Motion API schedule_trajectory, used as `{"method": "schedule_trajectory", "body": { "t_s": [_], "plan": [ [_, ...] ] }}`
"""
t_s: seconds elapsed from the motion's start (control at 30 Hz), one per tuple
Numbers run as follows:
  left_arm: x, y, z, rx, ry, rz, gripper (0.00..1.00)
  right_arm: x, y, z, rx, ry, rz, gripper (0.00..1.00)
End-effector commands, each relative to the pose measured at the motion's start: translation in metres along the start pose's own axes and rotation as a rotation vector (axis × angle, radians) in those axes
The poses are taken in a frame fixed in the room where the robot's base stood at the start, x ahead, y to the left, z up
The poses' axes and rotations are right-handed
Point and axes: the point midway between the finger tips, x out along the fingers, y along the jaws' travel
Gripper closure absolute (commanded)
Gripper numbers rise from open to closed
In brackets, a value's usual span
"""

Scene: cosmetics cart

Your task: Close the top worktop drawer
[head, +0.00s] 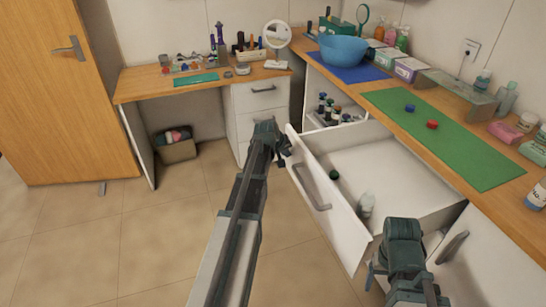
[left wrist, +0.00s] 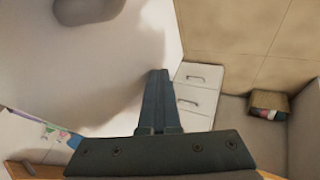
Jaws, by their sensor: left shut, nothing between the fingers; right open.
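The top worktop drawer (head: 345,222) is white and pulled far out from under the wooden worktop on the right. Its grey bar handle (head: 312,190) faces left. My right gripper (head: 371,278) is open, near the drawer front's near end.
A green mat (head: 440,135) with blue and red caps lies on the worktop. A blue bowl (head: 343,49) stands at its far end. A desk (head: 145,85) with white drawers (head: 258,97) stands behind. Open floor (head: 150,230) lies to the left.

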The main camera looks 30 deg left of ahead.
Motion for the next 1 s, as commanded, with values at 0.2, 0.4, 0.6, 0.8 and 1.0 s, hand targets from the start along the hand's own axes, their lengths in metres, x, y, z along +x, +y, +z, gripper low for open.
{"method": "schedule_trajectory", "body": {
  "t_s": [0.2, 0.4, 0.6, 0.8, 1.0],
  "plan": [
    [0.022, 0.04, -0.002, 0.002, -0.001, 0.001, 1.0, 0.0, 0.0, 0.0, 0.0, 0.0, 0.0, 0.25],
    [0.04, 0.074, -0.002, 0.003, -0.001, 0.002, 1.0, 0.0, 0.0, 0.0, 0.0, 0.0, 0.0, 0.25],
    [0.058, 0.107, -0.002, 0.003, -0.001, 0.001, 1.0, 0.0, 0.0, 0.0, 0.0, 0.0, 0.0, 0.25],
    [0.076, 0.141, -0.002, 0.003, -0.001, 0.001, 1.0, 0.0, 0.0, 0.0, 0.0, 0.0, 0.0, 0.25],
    [0.094, 0.174, -0.002, 0.001, 0.0, 0.001, 1.0, 0.0, 0.0, 0.0, 0.0, 0.0, 0.0, 0.25]
  ]
}}
